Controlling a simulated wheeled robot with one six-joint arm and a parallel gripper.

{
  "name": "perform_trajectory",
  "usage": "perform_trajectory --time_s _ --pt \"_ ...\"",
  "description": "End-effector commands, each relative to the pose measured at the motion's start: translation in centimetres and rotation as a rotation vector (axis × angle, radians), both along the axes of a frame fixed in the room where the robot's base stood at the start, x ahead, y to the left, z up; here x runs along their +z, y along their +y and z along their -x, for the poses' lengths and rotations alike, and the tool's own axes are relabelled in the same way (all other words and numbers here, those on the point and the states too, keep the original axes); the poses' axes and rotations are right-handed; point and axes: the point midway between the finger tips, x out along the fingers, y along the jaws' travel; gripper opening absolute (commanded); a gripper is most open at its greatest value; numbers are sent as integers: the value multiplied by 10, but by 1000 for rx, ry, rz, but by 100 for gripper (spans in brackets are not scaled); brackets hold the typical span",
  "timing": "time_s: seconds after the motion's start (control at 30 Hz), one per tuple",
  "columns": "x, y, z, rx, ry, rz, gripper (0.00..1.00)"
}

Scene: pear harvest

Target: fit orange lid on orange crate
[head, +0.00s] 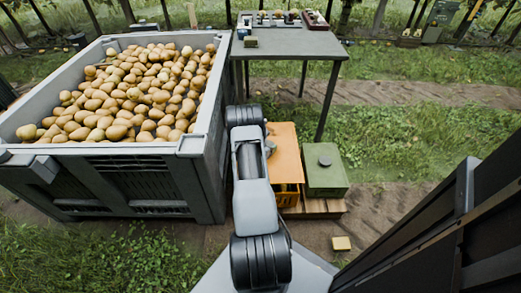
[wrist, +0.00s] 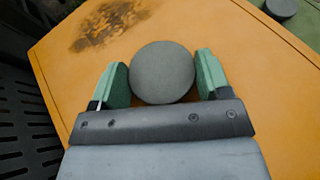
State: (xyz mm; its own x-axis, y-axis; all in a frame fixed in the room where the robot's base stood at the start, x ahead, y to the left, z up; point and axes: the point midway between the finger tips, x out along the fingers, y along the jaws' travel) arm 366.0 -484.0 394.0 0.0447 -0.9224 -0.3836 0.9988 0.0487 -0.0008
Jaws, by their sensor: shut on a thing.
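The orange lid (wrist: 240,50) fills most of the wrist view, with a dark smudge near its far left corner. A round grey knob (wrist: 163,72) stands on the lid. My gripper (wrist: 163,75) has its green fingers on either side of the knob and is shut on it. In the head view the orange lid (head: 287,152) lies over the orange crate (head: 287,195), whose front side shows below it. My arm hides the lid's left part and the gripper. I cannot tell whether the lid is fully seated.
A green lidded crate (head: 325,175) stands just right of the orange one, on a wooden pallet (head: 322,208). A big grey bin (head: 205,150) full of pears (head: 140,90) is close on the left. A grey table (head: 290,45) stands behind. A small wooden block (head: 341,243) lies on the ground.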

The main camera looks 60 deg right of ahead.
Motion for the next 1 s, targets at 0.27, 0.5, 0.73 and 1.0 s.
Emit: perform_trajectory --time_s 0.27,0.5,0.73,1.0 --pt "-17 -5 7 -16 -1 2 38" --pt "-31 -8 10 -23 0 2 38" --pt "-53 -7 9 -21 0 1 38" --pt "-70 -6 8 -18 0 1 38"
